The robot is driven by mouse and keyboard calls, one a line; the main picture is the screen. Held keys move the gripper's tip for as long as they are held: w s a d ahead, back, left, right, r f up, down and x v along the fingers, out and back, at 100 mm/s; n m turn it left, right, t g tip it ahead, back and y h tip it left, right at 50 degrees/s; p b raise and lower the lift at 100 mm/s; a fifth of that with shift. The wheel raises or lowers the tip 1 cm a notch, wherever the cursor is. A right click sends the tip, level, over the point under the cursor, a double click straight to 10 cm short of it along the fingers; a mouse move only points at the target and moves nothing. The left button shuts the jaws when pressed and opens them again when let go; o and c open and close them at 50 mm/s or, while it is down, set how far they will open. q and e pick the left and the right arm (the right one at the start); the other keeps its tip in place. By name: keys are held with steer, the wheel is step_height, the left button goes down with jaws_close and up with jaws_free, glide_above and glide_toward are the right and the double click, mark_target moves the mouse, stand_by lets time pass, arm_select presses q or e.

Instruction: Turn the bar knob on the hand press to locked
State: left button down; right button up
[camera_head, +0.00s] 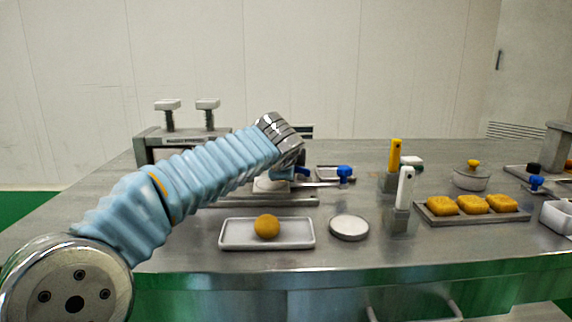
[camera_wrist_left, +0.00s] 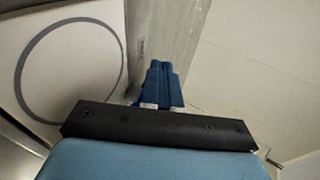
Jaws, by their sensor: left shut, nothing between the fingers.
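My left arm reaches in from the left in the head view, its grey wrist over the middle of the table. In the left wrist view the blue fingers of my left gripper (camera_wrist_left: 163,82) are together, with nothing between them. They are close to a grey metal upright (camera_wrist_left: 165,35). In the head view the wrist and forearm cover much of the equipment behind them. A lever with a blue ball end (camera_head: 345,171) sticks out to the right of my wrist. I cannot make out the bar knob or its position. My right gripper is not in view.
A grey frame with two white-topped screws (camera_head: 188,104) stands at the back left. In front lie a white tray with a yellow ball (camera_head: 267,226) and a round white disc (camera_head: 349,228). Yellow-handled (camera_head: 395,154) and white-handled (camera_head: 405,187) tools stand to the right, beside yellow pieces (camera_head: 473,203).

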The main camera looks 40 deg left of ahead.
arm_select(q)
steer(key=shift+w+d, duration=0.3)
steer(key=shift+d, duration=0.3)
steer(key=shift+d+r, duration=0.1)
steer(key=shift+d, duration=0.15)
steer(key=v, duration=1.3)
steer(key=shift+s, duration=0.3)
